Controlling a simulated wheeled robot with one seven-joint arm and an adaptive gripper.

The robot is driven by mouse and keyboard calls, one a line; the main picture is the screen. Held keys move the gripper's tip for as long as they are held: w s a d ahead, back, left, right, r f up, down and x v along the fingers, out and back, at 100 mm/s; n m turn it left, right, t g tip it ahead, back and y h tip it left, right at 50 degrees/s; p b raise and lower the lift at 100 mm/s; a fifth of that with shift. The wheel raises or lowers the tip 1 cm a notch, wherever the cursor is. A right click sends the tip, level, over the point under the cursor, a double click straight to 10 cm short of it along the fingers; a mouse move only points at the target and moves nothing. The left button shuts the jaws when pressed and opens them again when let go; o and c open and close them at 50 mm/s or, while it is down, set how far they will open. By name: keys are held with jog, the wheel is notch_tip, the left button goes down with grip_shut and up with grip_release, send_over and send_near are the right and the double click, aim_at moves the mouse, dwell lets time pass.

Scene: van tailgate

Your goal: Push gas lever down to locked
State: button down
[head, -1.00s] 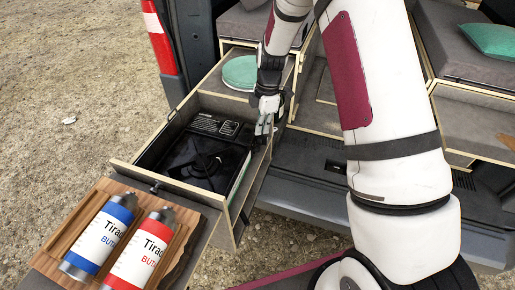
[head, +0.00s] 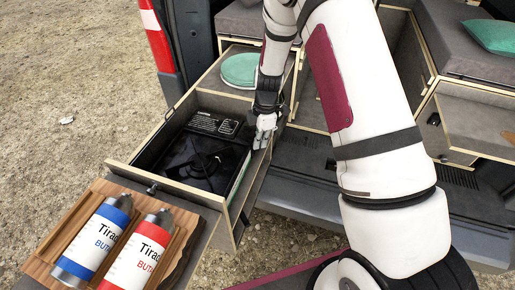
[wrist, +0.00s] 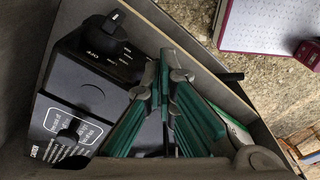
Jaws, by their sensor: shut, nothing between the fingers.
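A black gas stove (head: 207,122) sits in the pulled-out wooden drawer (head: 170,184). In the wrist view, the stove's dark control side (wrist: 88,62) carries a knob-like black part (wrist: 112,22) and a small black tab (wrist: 71,131) beside a printed label. I cannot tell for sure which part is the gas lever or where it is set. My gripper (head: 262,137) is over the drawer's right side, beside the stove. Its fingers also show in the wrist view (wrist: 165,66), shut, with no object held. Whether the fingertips touch the stove is unclear.
Two gas cartridges, blue (head: 95,238) and red (head: 140,255), lie on a wooden board (head: 60,232) at front left. A round teal item (head: 240,70) lies behind the drawer. The drawer walls stand close around the stove. A red-white post (head: 157,35) stands back left.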

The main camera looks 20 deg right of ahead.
jog(key=shift+f+b, duration=0.4)
jog(key=shift+f, duration=0.75)
jog(key=shift+r, duration=0.1)
jog(key=d, duration=0.1)
jog(key=d+r, duration=0.1)
jog(key=d, duration=0.1)
notch_tip(320, 180, up, 12)
jog(key=d, duration=0.1)
jog(key=shift+w, duration=0.1)
dwell(0.5)
